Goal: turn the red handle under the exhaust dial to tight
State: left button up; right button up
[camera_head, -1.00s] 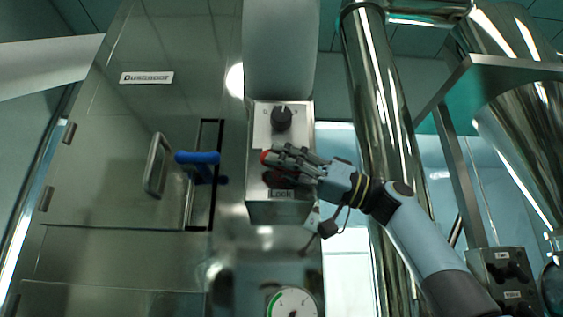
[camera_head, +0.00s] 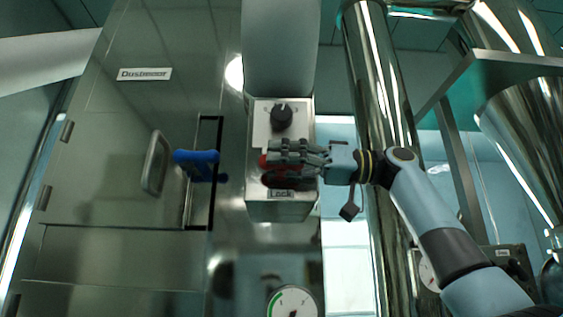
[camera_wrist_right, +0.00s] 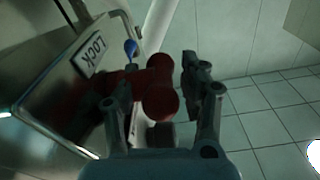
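The red handle (camera_head: 268,180) sits on a steel box (camera_head: 281,212), below a black dial (camera_head: 282,117) and above a "Lock" label (camera_head: 281,194). In the right wrist view, the red handle (camera_wrist_right: 160,100) sticks out toward the camera from the panel with the "LOCK" label (camera_wrist_right: 90,54). My right gripper (camera_head: 285,155) is in front of the handle and hides much of it. In the right wrist view, the fingers of the right gripper (camera_wrist_right: 160,100) stand apart on either side of the handle, with gaps visible. My left gripper is not in view.
A steel door with a blue handle (camera_head: 197,158) and a grey grab bar (camera_head: 156,162) is left of the box. A shiny vertical pipe (camera_head: 372,80) runs close on the right. A round gauge (camera_head: 292,302) is below.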

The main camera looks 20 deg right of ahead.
jog(key=shift+d, duration=0.1)
jog(key=v, duration=1.1)
jog(key=shift+s+d, duration=0.15)
jog(key=shift+d, duration=0.25)
jog(key=shift+f, duration=0.1)
